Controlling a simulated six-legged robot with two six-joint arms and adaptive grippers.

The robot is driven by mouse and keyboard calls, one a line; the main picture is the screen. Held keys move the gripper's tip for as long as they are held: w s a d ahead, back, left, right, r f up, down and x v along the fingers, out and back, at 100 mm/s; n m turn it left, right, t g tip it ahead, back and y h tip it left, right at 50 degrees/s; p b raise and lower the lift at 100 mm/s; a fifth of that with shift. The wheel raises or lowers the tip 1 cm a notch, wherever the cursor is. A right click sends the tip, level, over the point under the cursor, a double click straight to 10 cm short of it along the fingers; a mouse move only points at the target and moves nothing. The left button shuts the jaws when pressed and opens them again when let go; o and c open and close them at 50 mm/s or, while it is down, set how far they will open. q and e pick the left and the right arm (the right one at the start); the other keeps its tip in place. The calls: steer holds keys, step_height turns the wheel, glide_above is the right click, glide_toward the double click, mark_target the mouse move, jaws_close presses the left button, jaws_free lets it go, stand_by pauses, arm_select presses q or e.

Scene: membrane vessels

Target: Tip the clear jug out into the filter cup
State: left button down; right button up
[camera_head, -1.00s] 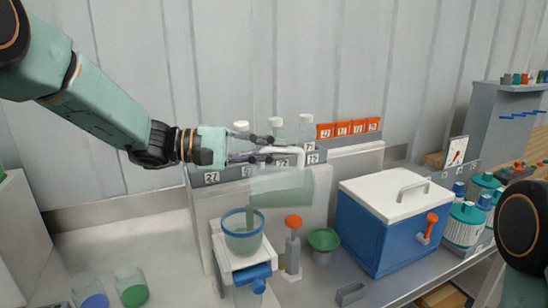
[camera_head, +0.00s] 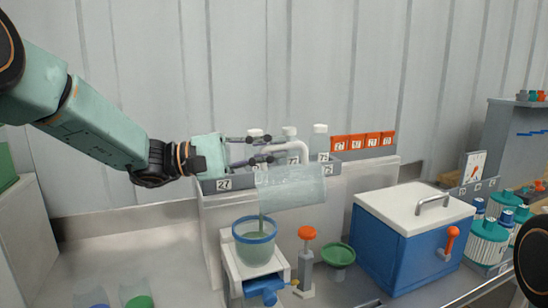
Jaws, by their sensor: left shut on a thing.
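My left gripper (camera_head: 258,151) is shut on the white handle of the clear jug (camera_head: 300,188). The jug is tipped far over, with its mouth toward the left, above the filter cup (camera_head: 255,254). A thin greenish stream runs from the jug's mouth down into the cup. The cup is clear with a blue rim and holds greenish liquid. It stands upright on a white stand with a blue fitting below. Little liquid shows in the jug. My right gripper is out of view; only a dark round part of my right arm shows at the right edge.
An orange-topped plunger (camera_head: 307,234) and a green funnel (camera_head: 338,255) stand right of the cup. A blue cooler box (camera_head: 402,251) with a white lid is farther right. A shelf behind holds clear bottles (camera_head: 320,142) and orange bins (camera_head: 362,142). Jars stand at the lower left.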

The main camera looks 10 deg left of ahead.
arm_select(q)
steer(key=shift+a+h+b, duration=0.35)
steer(key=shift+h+b, duration=0.05)
steer(key=shift+b, duration=0.45)
steer(key=shift+s+a+t+b, duration=0.25)
steer(key=shift+a+t+b, duration=0.1)
steer(key=shift+b, duration=0.3)
steer(key=a+h+b, duration=0.1)
steer(key=b, duration=0.2)
steer(key=s+a+h+b, duration=0.1)
steer(key=h+b, duration=0.1)
steer(key=b, duration=0.1)
steer(key=shift+a+f+t, duration=0.1)
steer(key=shift+a+t, duration=0.25)
steer(key=shift+a, duration=0.05)
stand_by(0.7)
